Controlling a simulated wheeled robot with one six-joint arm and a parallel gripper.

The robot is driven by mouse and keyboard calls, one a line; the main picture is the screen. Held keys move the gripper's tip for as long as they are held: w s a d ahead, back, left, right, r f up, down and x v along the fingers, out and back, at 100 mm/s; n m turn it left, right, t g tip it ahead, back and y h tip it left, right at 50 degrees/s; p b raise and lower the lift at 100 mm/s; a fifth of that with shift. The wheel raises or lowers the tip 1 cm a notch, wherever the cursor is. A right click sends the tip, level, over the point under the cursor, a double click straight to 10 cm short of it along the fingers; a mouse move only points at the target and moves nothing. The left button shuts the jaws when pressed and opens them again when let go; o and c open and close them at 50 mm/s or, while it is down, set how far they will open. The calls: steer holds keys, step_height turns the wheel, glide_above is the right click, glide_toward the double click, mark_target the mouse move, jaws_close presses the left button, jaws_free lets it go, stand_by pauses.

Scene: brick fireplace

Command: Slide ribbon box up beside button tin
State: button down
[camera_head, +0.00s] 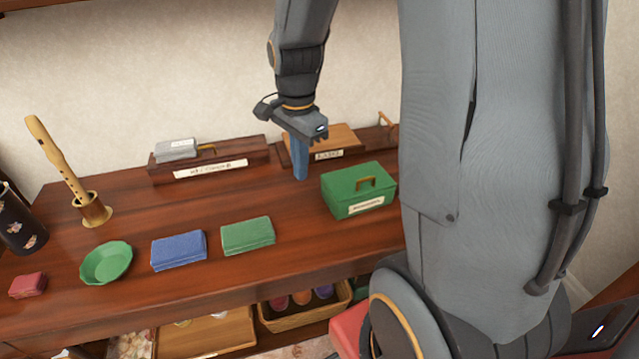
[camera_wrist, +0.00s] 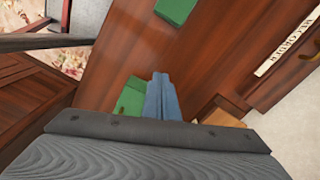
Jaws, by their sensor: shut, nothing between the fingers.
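No readable label names the ribbon box or the button tin, so I cannot tell which things they are. A green box (camera_head: 352,193) with a brass handle and a white label stands at the table's right; part of it shows in the wrist view (camera_wrist: 131,98). A flat green box (camera_head: 248,236) and a flat blue box (camera_head: 179,251) lie in front, to its left. My gripper (camera_head: 301,177) is shut and empty, pointing down just left of the handled box, at its back. Its blue fingers also show in the wrist view (camera_wrist: 161,78). Whether they touch the table or box is unclear.
A long wooden stand (camera_head: 243,157) with a label bears a grey box (camera_head: 177,150). A wooden box (camera_head: 330,136) is behind my gripper. A green dish (camera_head: 106,264), a small red box (camera_head: 28,285) and a recorder in a holder (camera_head: 95,213) stand left. Bare table lies mid-surface.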

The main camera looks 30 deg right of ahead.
steer(key=w+f+m, duration=0.1)
steer(key=f+m, duration=0.1)
steer(key=f, duration=0.1)
steer(key=w+d+f+m+p, duration=0.1)
steer(key=f, duration=0.2)
steer(key=w+d+f+m+p, duration=0.1)
steer(key=f+m, duration=0.1)
steer(key=f, duration=0.1)
steer(key=shift+w+f+m, duration=0.15)
steer(key=shift+f+m, duration=0.15)
steer(key=shift+f, duration=0.05)
steer(key=d, duration=0.1)
steer(key=d+p, duration=0.1)
steer(key=d, duration=0.1)
steer(key=shift+s+f, duration=0.1)
steer(key=shift+s, duration=0.3)
steer(key=shift+s+d, duration=0.1)
steer(key=shift+d, duration=0.4)
steer(key=shift+f, duration=0.1)
